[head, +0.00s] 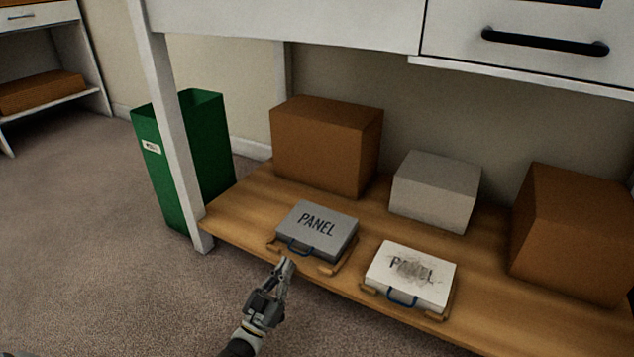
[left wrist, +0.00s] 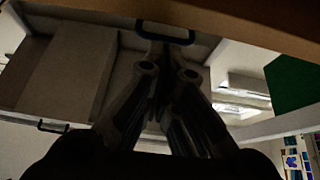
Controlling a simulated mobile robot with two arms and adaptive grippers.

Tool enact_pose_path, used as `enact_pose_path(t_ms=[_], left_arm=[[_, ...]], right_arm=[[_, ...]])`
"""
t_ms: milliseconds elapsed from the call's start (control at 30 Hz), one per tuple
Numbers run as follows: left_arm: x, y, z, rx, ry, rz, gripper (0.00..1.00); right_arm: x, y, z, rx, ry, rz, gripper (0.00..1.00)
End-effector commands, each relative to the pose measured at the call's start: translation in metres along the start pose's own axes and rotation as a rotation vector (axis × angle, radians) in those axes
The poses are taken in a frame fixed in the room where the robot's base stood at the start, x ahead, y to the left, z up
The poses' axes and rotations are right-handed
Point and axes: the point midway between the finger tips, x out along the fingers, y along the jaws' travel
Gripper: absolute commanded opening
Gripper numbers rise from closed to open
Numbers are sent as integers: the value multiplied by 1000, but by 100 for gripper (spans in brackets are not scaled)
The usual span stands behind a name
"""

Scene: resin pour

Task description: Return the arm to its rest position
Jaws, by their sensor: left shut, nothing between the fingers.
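My left gripper (head: 286,266) is shut and empty in the head view, just in front of the low wooden shelf's front edge. It is close to the grey case marked PANEL (head: 318,228), which lies on the shelf with its blue handle toward me. I cannot tell whether the fingertips touch anything. In the left wrist view the shut fingers (left wrist: 165,62) point toward a dark handle (left wrist: 165,32). A white case marked PANEL (head: 412,274), with a dark smudge over its lettering, lies to the right on the shelf. My right gripper is not in view.
The shelf board (head: 240,205) also bears a brown box (head: 325,150), a grey box (head: 435,190) and another brown box (head: 575,235). A green bin (head: 205,135) stands behind the white table leg (head: 172,120). The carpet (head: 90,240) at left is clear.

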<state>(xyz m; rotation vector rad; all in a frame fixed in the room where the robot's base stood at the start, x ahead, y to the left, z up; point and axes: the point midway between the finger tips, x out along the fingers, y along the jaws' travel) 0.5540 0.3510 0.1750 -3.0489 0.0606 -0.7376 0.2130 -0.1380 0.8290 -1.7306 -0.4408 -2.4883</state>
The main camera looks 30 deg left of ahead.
Motion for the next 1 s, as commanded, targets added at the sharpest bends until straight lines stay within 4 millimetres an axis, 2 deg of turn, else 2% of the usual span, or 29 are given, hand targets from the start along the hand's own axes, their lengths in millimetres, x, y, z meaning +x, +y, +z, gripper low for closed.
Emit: enact_pose_path(t_ms=[300,500,767,1000], left_arm=[[-51,0,1,0,-4,0,0],[-69,1,1,0,-3,1,0],[-70,1,-2,0,-2,1,0],[-53,0,-34,0,-2,1,0]], right_arm=[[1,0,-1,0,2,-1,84],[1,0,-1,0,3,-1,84],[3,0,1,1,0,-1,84],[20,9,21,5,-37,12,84]])
